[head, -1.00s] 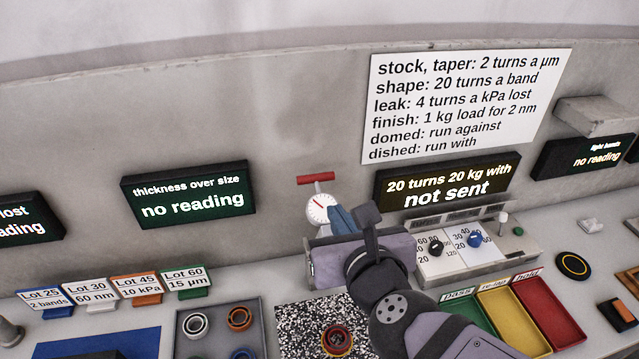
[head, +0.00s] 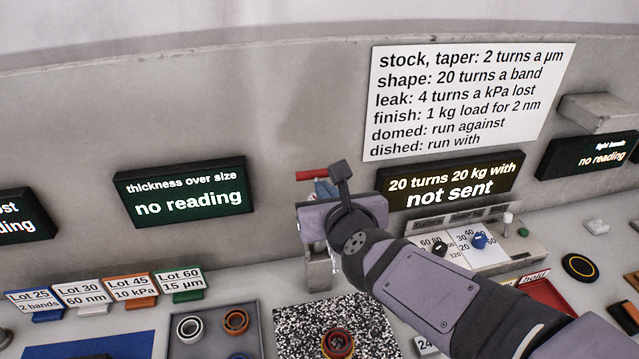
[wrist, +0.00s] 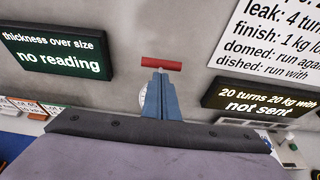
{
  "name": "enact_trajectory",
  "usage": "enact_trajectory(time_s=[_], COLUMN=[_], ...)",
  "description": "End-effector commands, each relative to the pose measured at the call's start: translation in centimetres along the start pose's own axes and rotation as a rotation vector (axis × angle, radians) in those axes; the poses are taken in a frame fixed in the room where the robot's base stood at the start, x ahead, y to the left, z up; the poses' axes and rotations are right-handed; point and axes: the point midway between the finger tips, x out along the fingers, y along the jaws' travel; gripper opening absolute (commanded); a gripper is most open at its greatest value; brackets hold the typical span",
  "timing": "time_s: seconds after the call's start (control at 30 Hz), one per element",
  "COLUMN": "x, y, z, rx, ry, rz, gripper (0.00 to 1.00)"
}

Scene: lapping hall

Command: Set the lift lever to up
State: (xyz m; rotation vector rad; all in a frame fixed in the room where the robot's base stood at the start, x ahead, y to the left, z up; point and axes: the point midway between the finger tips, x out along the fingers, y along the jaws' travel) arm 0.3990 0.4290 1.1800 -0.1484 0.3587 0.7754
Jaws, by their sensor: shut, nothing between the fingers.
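In the wrist view the red handle (wrist: 161,65) lies level just beyond my fingertips. My gripper (head: 324,186) has its blue fingers closed together and empty, pointing at the handle; they also show in the wrist view (wrist: 160,80). I cannot tell whether the tips touch it.
A control panel with a black knob (head: 439,248), a blue knob (head: 479,240) and a small white-topped lever (head: 507,219) stands to the right. A speckled plate (head: 290,330) lies below, with a grey ring tray (head: 258,315) left of it. My arm covers most of the coloured trays.

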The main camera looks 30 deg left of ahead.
Motion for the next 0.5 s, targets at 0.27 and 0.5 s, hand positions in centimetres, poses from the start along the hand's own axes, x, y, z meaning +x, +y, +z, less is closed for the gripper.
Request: enact_trajectory(time_s=[0.27,0.5], x=[2.8,3.7], y=[0.0,0.0], z=[1.0,1.2], rx=[-0.001,-0.001], ry=[0.001,0.000], rz=[-0.001,0.000], gripper=[0.00,0.00])
